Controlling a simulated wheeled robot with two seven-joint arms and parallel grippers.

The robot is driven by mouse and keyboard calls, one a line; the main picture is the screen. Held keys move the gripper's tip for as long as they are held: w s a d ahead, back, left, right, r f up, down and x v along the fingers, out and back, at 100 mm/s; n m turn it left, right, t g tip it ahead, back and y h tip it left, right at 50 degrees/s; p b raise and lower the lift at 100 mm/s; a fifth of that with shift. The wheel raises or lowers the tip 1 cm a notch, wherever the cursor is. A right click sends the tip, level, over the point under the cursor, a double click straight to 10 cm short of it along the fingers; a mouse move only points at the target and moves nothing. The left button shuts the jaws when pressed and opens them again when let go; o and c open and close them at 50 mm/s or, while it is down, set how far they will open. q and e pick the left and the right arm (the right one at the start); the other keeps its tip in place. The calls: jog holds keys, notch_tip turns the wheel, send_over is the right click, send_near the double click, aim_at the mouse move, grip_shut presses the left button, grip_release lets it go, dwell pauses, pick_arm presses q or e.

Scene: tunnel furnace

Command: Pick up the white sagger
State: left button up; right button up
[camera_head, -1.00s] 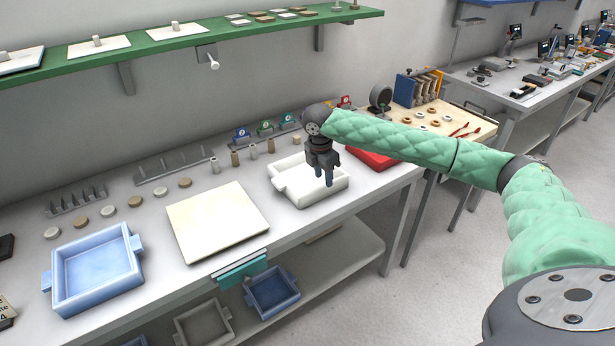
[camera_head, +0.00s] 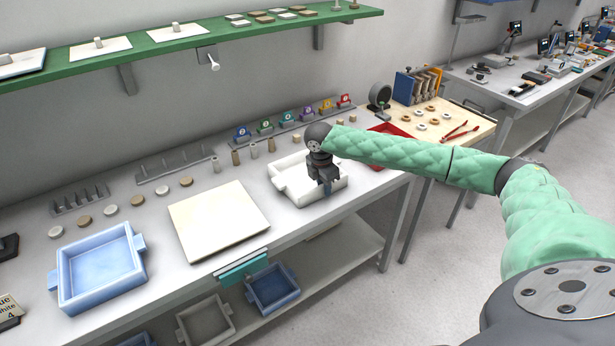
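The white sagger (camera_head: 291,191) is a shallow square tray with a handle. It sits on the grey workbench right of the cream board. My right gripper (camera_head: 327,190) points down over its right part, with the fingertips low at the near right wall. The fingers overlap in this view, so I cannot tell whether they touch the wall or are open or shut. The gripper hides part of the sagger's inside and near rim. My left gripper is not in view.
A blue sagger (camera_head: 100,265) stands at the left of the bench (camera_head: 150,215), and a cream board (camera_head: 218,222) lies between. A red tray (camera_head: 388,129) is behind my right arm. A green shelf (camera_head: 215,38) runs above. Numbered colored tags line the back.

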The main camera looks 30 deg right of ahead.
grip_shut()
jog(key=shift+r, duration=0.1)
dwell(1.1)
